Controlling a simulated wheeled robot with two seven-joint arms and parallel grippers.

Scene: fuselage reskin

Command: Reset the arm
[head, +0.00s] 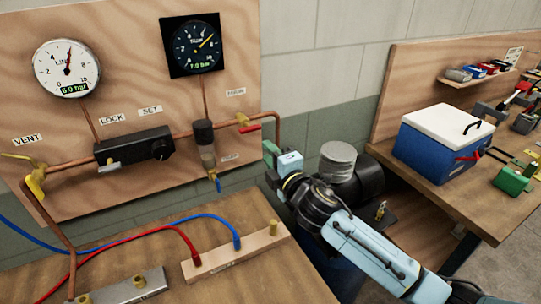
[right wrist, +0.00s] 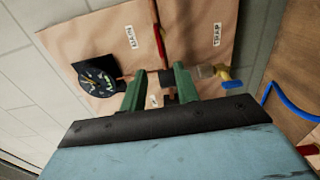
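My right arm (head: 365,245) reaches in from the lower right of the head view. Its right gripper (head: 271,157) has green fingers and is just right of the wooden panel (head: 120,25), near the red-handled brass valve (head: 245,124). In the right wrist view the two green fingers of the right gripper (right wrist: 158,84) stand apart, with nothing seen held between them. The panel's piping shows beyond them, and I cannot tell the exact distance. My left gripper is in neither view.
The panel carries a white gauge (head: 66,68), a dark gauge (head: 196,46), a black regulator (head: 135,147) and a filter bowl (head: 205,143). Red and blue hoses cross the front bench (head: 255,285). A blue cooler (head: 437,150) stands on the right bench. A grey-topped cylinder (head: 338,153) is behind my arm.

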